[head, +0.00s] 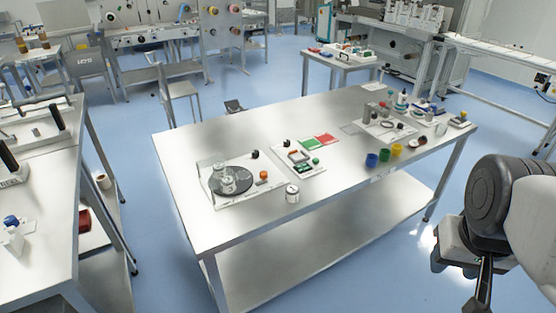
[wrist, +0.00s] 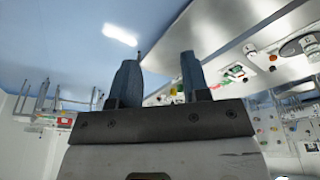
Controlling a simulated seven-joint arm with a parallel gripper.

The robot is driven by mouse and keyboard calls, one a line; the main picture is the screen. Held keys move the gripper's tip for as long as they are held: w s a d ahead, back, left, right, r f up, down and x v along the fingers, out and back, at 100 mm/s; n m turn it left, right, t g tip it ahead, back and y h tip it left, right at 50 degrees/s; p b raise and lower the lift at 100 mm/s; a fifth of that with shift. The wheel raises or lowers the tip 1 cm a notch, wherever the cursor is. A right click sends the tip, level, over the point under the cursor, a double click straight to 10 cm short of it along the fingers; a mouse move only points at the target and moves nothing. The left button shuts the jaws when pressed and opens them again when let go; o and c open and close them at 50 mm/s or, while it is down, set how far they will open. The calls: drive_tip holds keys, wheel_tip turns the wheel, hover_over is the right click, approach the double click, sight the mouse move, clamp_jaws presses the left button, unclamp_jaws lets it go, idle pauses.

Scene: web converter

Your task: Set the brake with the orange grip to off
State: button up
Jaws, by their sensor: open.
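A small orange part (head: 263,176) sits on a light base plate (head: 240,199) at the near left of the steel table. A dark round disc (head: 216,186) with a clear glass vessel (head: 229,182) is just left of it. I cannot tell for sure whether the orange part is the brake's grip, or how it is set. My gripper (wrist: 159,80) is open, with nothing between its two fingers in the wrist view. In the head view my arm's end is at the lower right, away from the table and far from the orange part.
Another bench (head: 50,150) stands at the left. The table's front strip and the floor before it look clear.

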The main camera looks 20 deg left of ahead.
drive_tip(key=o, duration=0.3)
drive_tip(key=w+a+n, duration=0.2)
drive_tip(key=w+a, duration=0.4)
drive_tip(key=w, duration=0.4)
drive_tip(key=w+a+n+g, duration=0.1)
drive_tip(key=w+a+n, duration=0.1)
drive_tip(key=w+a, duration=0.6)
drive_tip(key=w+a+n, duration=0.2)
drive_tip(key=w+a, duration=0.1)
drive_tip(key=w, duration=0.9)
drive_tip(key=w+a+f+n, duration=0.2)
drive_tip(key=w+a+f, duration=0.3)
drive_tip(key=a, duration=0.4)
drive_tip(key=w+a+f+n+g, duration=0.1)
drive_tip(key=w+a+f+n, duration=0.1)
drive_tip(key=w+a+f, duration=0.4)
drive_tip(key=w+a+f+n, duration=0.2)
drive_tip(key=w+a+f, duration=0.3)
drive_tip(key=a, duration=0.9)
drive_tip(key=shift+w+a+f+g, duration=0.1)
drive_tip(key=shift+w+f+g, duration=0.05)
drive_tip(key=shift+f, duration=0.7)
drive_tip(key=shift+w+a+f+g, duration=0.1)
drive_tip(key=shift+w+f+g, duration=0.05)
drive_tip(key=shift+f, duration=0.7)
drive_tip(key=shift+a+f, duration=0.1)
drive_tip(key=shift+f, duration=0.05)
